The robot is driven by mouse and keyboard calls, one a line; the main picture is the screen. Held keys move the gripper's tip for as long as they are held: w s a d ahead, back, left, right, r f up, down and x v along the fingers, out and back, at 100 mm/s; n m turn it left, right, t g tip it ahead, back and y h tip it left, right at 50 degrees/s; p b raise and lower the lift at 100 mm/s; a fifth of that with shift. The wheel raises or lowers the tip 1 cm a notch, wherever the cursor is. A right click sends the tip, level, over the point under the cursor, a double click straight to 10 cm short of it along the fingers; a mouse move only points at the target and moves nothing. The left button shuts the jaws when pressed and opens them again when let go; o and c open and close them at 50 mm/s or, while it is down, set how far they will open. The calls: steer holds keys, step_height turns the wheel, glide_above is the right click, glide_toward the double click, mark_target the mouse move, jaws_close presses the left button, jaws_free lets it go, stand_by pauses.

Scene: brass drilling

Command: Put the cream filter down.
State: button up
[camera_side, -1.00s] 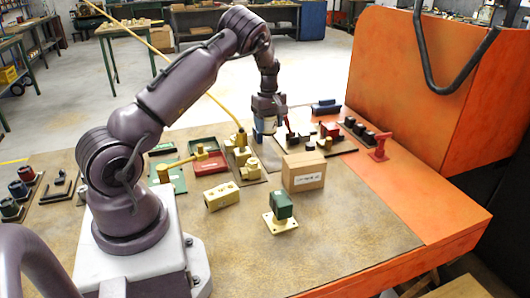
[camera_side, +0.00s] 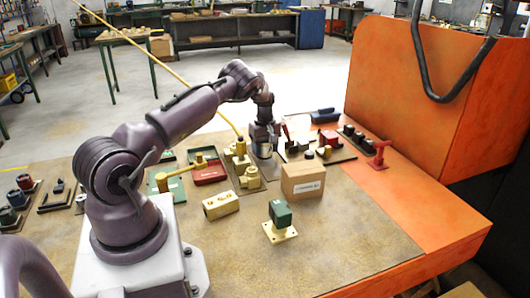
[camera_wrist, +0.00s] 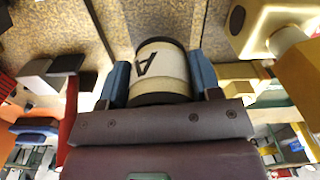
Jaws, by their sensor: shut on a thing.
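The cream filter (camera_wrist: 160,70) is a short cylinder with dark ends and a black letter A in the wrist view. My gripper (camera_wrist: 160,82) is shut on it, with a blue finger on each side. In the side view the filter (camera_side: 263,151) shows small under my gripper (camera_side: 263,143), low over the table, right of the brass fitting. I cannot tell whether its lower end touches the surface.
A brass valve-like fitting (camera_side: 240,158) stands close on the left. A cardboard box (camera_side: 302,182) is in front to the right, and a dark mat (camera_side: 340,154) with several parts lies to the right.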

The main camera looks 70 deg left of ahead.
steer(key=shift+f, duration=0.75)
steer(key=shift+f, duration=0.1)
steer(key=o, duration=1)
steer(key=shift+f, duration=0.1)
